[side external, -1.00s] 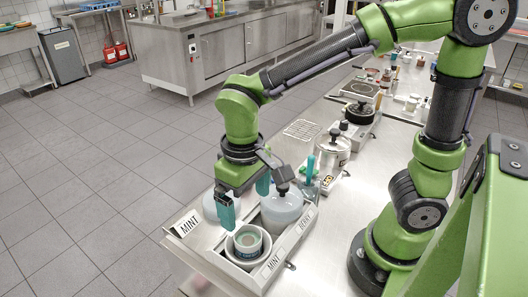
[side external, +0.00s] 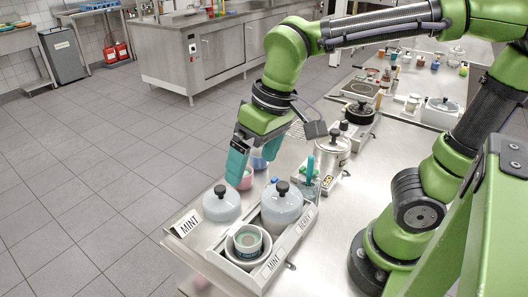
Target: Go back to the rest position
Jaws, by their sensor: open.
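My gripper (side external: 252,170) hangs from the raised arm, above the back-left part of the steel worktop. Its two teal fingers stand apart with nothing held between them. Behind and below the fingers are a pink bowl (side external: 246,180) and a blue bowl (side external: 259,161), both partly hidden by them. In front and below is a light grey dome (side external: 219,206) with a black knob. A similar knobbed dome (side external: 282,210) sits in the rear compartment of a labelled tray (side external: 222,257).
Stacked bowls (side external: 248,240) sit in the tray's front compartment. A MINT card (side external: 186,223) stands at the worktop's left edge. To the right are a steel pot (side external: 332,155), a black-lidded pot (side external: 359,113) and a lidded white container (side external: 440,112). The air above the tray is clear.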

